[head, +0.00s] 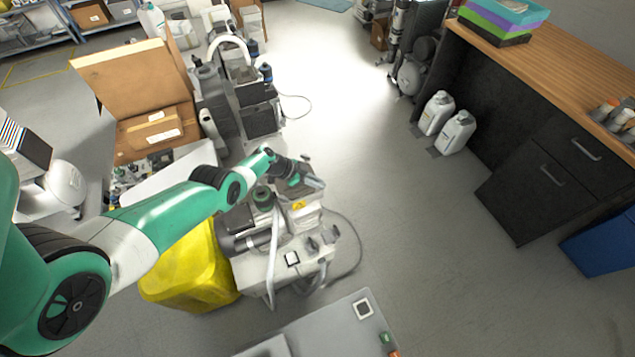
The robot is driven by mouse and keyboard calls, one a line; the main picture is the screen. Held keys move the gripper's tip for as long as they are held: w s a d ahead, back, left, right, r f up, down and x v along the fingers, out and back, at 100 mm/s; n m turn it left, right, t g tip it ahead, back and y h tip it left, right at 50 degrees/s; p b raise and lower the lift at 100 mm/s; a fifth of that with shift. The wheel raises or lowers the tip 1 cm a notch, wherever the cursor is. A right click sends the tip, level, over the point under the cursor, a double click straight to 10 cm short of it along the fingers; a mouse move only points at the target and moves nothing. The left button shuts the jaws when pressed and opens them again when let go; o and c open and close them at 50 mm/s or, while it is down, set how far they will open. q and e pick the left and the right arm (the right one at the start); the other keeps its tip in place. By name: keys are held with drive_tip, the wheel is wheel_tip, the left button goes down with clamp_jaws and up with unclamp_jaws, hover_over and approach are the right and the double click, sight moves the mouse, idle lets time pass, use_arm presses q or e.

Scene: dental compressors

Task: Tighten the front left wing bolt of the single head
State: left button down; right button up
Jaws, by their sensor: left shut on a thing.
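A compressor unit (285,255) with a pale base, dark motor parts and hoses stands on the floor in the middle of the head view. Its upper block (302,215) carries a yellow label and lies right under my left gripper. My left gripper (308,184) reaches in from the left and is shut at the top of this block, on what appears to be the wing bolt. The bolt itself is too small and covered by the fingers to make out. My right gripper is not in view.
A yellow bin (190,268) stands close to the compressor's left. A grey surface (325,332) lies in front. Open cardboard boxes (140,80) and other machines crowd the back left. White jugs (457,132) stand by the wooden-topped counter (560,75).

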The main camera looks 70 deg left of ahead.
use_arm(q)
drive_tip(key=c, duration=0.9)
unclamp_jaws()
drive_tip(key=shift+r, duration=0.1)
drive_tip(key=shift+s+r+p, duration=0.2)
drive_tip(key=shift+r+p, duration=0.1)
drive_tip(key=shift+p, duration=0.1)
drive_tip(key=p+v, duration=1)
drive_tip(key=v, duration=0.1)
drive_tip(key=shift+f, duration=0.15)
drive_tip(key=shift+s, duration=0.1)
